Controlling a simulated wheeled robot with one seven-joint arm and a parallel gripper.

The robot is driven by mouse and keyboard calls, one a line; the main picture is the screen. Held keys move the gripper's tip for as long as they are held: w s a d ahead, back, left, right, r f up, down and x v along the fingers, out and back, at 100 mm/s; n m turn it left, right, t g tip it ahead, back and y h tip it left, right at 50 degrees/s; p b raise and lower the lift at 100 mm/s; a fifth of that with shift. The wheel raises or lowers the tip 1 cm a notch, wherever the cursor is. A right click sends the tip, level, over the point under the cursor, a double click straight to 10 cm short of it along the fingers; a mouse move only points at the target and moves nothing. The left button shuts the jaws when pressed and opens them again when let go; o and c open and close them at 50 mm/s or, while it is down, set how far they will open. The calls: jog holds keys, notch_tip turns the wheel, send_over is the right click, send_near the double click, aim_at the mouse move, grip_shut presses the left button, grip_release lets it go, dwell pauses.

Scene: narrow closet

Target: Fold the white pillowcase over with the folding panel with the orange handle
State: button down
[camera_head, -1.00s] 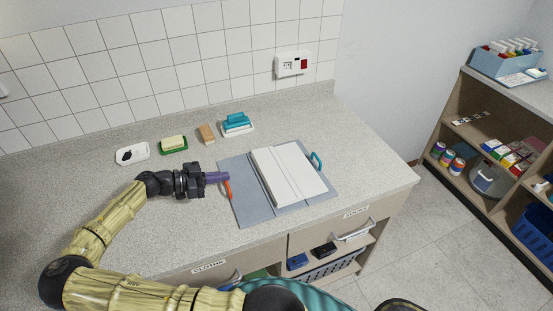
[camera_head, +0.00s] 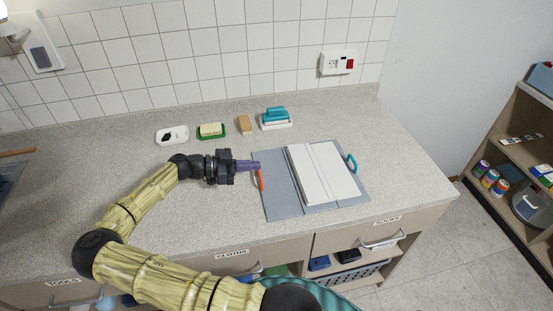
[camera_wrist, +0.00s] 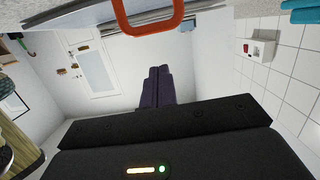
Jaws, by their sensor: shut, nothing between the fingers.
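The white pillowcase (camera_head: 325,172) lies flat on the right part of the grey folding board (camera_head: 284,192) on the counter. The board's left panel is bare and lies flat, with the orange handle (camera_head: 261,180) along its left edge. A teal handle (camera_head: 351,163) is at the board's right edge. My gripper (camera_head: 257,166) is shut and empty, its purple fingers beside the upper end of the orange handle. In the wrist view the shut fingers (camera_wrist: 158,86) point toward the room, and the orange handle (camera_wrist: 150,27) shows near the top. I cannot tell whether they touch.
A white dish (camera_head: 172,135), a green dish with a yellow block (camera_head: 211,130), a tan block (camera_head: 244,125) and a teal brush (camera_head: 275,118) stand along the back of the counter.

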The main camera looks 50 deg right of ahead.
jog(key=b+v, duration=0.2)
jog(key=v, duration=0.8)
jog(key=shift+w+a+r+b, duration=0.15)
jog(key=shift+a+r+b, duration=0.15)
jog(key=shift+r+b, duration=0.1)
jog(key=shift+d, duration=0.1)
